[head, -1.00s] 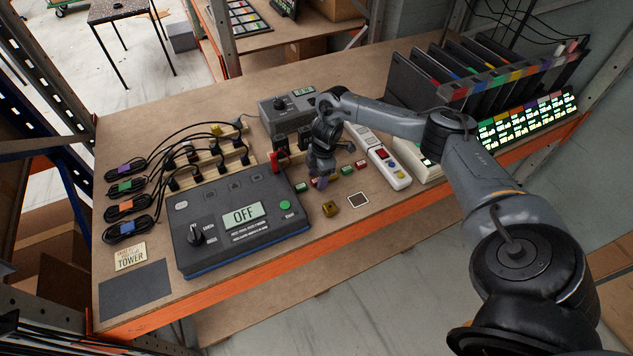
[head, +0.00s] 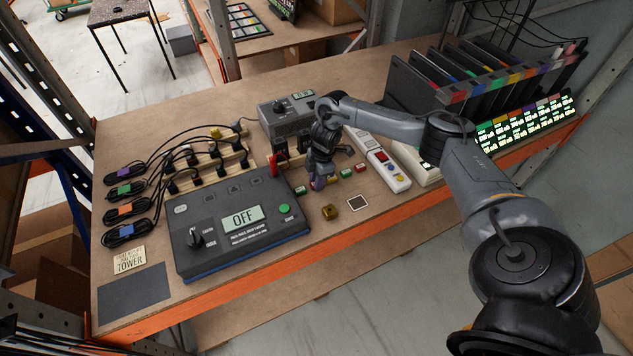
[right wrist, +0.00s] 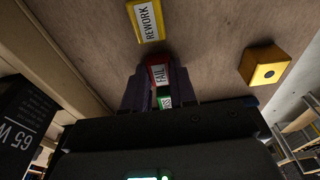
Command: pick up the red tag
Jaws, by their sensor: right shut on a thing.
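A red tag (right wrist: 160,74) marked FAIL sits between the two dark fingers of my right gripper (right wrist: 159,92), which is shut on it. In the head view the right gripper (head: 317,184) points down at the table just right of the grey OFF box, and mostly hides the tag it holds. I cannot tell whether the tag touches the table. Another red tag (head: 360,168) lies on the table to the right. My left gripper is not in view.
A yellow REWORK tag (right wrist: 146,21) lies close to the held tag. A brass-yellow block (head: 330,212) stands in front. Bare table lies near the front edge.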

